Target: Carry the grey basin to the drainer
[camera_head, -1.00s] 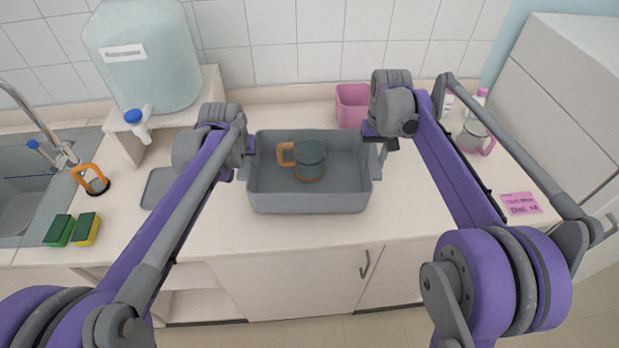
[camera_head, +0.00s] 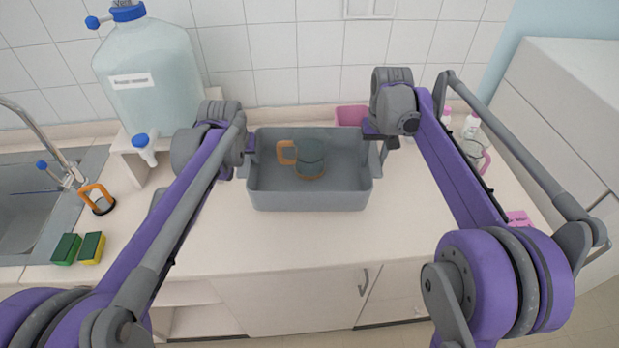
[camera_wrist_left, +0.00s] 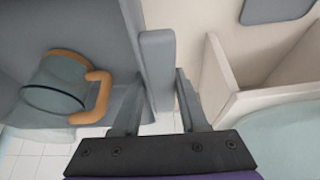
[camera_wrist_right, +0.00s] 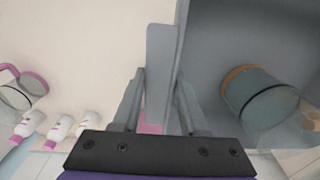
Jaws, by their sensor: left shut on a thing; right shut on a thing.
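The grey basin (camera_head: 308,198) is a rectangular tub held level between my two grippers in front of the back wall. My left gripper (camera_head: 247,150) is shut on its left end wall, which shows between the fingers in the left wrist view (camera_wrist_left: 157,75). My right gripper (camera_head: 382,145) is shut on its right end wall, also seen in the right wrist view (camera_wrist_right: 160,70). A glass mug with an orange handle (camera_head: 310,155) stands in the basin. A flat grey piece, possibly the drainer, shows on the counter in the left wrist view (camera_wrist_left: 280,8); my left arm mostly hides it in the head view.
A large water bottle (camera_head: 150,75) with a tap stands on a stand at the left. The sink (camera_head: 25,215), another orange-handled item (camera_head: 98,200) and sponges (camera_head: 78,248) are further left. A pink tub (camera_head: 350,115) is behind the basin.

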